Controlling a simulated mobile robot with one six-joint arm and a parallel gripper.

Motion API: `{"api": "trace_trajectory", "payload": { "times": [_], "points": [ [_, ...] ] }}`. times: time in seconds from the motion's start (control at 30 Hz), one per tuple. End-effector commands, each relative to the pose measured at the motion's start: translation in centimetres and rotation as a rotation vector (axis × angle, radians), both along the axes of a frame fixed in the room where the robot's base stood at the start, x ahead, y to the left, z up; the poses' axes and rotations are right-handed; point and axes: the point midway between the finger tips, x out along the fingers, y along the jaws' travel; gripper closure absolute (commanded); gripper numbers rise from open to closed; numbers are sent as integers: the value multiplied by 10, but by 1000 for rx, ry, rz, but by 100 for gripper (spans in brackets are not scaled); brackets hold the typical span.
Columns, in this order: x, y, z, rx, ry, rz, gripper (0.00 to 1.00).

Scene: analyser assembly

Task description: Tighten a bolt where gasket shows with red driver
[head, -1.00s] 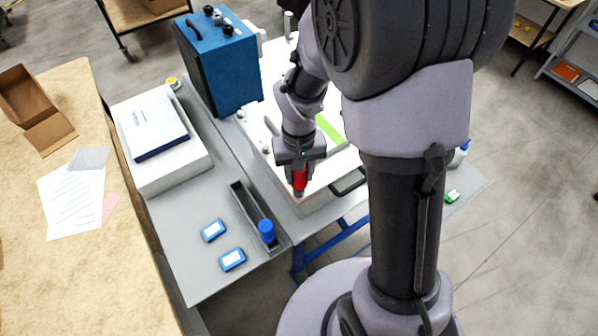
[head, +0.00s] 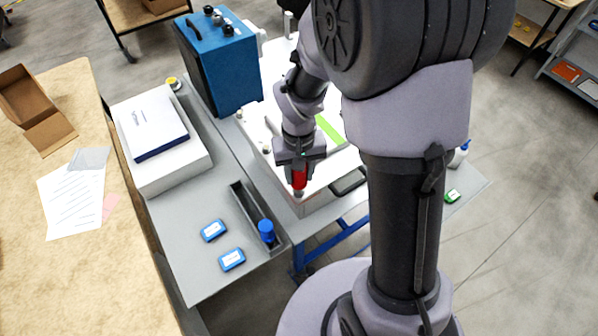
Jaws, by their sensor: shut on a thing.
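The red driver (head: 299,178) is in my gripper (head: 299,167), which is shut on it in the head view. The driver points down at the near corner of the white analyser housing (head: 312,199). Its tip is small, and I cannot tell whether it touches a bolt there. Small round bolt heads (head: 266,150) show along the left edge of the housing. A green strip (head: 329,130) lies on top of the housing, partly behind my arm. The gasket cannot be made out clearly at this size.
Two blue boxes (head: 213,231) lie nearby. A blue instrument (head: 219,62) stands behind. A white box with a book (head: 152,127) is at left.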

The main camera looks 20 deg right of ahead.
Motion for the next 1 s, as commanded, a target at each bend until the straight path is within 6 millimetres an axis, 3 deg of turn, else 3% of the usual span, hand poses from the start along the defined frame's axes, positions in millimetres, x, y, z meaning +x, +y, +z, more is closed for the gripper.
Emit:
{"api": "trace_trajectory", "payload": {
  "times": [0.17, 0.23, 1.0],
  "points": [
    [0, 0, -1, 0, -1, -17, 100],
    [1, 0, -3, 0, -2, -100, 100],
    [2, 1, -6, 0, -1, -1470, 100]
  ]
}}
